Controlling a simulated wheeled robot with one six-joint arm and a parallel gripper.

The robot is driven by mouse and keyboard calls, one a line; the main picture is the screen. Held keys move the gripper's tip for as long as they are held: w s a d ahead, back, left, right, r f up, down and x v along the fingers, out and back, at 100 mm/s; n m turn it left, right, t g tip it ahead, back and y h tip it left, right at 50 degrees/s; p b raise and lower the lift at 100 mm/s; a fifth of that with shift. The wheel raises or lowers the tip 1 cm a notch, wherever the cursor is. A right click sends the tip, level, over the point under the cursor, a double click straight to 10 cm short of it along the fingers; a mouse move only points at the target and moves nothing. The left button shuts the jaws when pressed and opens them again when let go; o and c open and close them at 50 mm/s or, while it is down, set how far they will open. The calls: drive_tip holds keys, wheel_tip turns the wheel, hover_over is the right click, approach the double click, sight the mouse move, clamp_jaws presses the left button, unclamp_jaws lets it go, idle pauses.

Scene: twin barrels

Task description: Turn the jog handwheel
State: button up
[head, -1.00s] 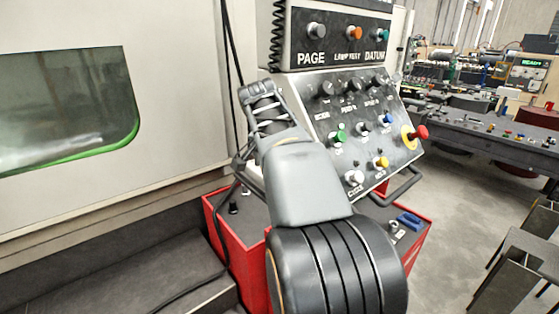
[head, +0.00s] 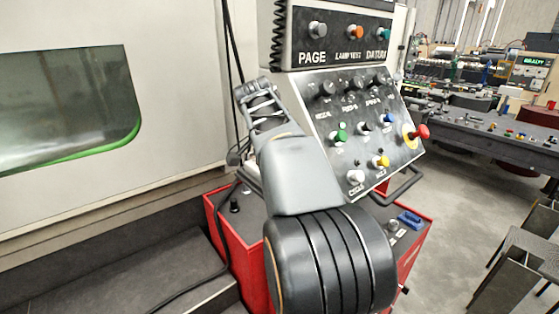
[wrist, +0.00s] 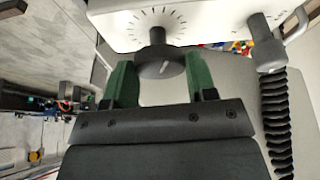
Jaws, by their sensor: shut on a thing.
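In the head view my arm hides the handwheel, and the fingertips cannot be made out.
In the head view a control panel (head: 318,108) with several knobs and buttons, and a red stop button (head: 421,131), stands right beside my arm. A red cabinet (head: 228,255) stands below. In the wrist view a coiled cable (wrist: 277,120) hangs at the right.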

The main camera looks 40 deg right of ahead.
drive_tip(key=o, duration=0.9)
drive_tip(key=p+v, duration=0.1)
drive_tip(key=v, duration=1.2)
drive_tip(key=shift+s+a+r, duration=0.1)
drive_tip(key=shift+r, duration=0.25)
